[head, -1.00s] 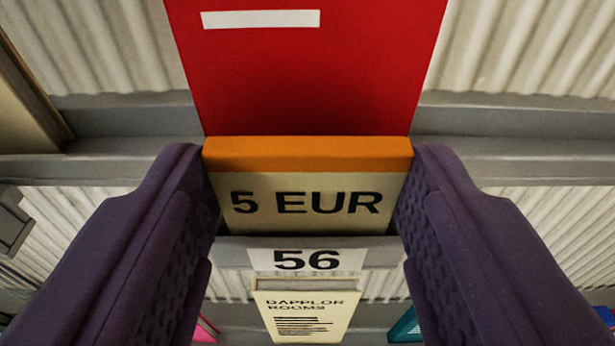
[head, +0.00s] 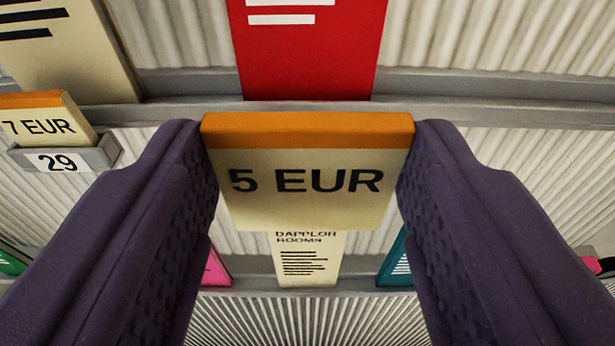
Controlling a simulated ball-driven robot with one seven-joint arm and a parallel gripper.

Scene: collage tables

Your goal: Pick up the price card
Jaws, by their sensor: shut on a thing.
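The price card (head: 306,188) is cream with an orange top band and reads "5 EUR". It is in the middle of the head view, upright and facing me. My gripper (head: 308,165) is shut on it, with one dark purple finger against each side edge. The card hangs in front of the rack, clear of any holder that I can see. Its back is hidden.
A red card (head: 308,60) stands on the ledge above. At left, a "7 EUR" card (head: 48,127) sits in a grey holder (head: 97,155) labelled 29. Below, a cream "Dapplor Rooms" card (head: 308,262) stands on a lower ledge, with pink and teal cards beside it.

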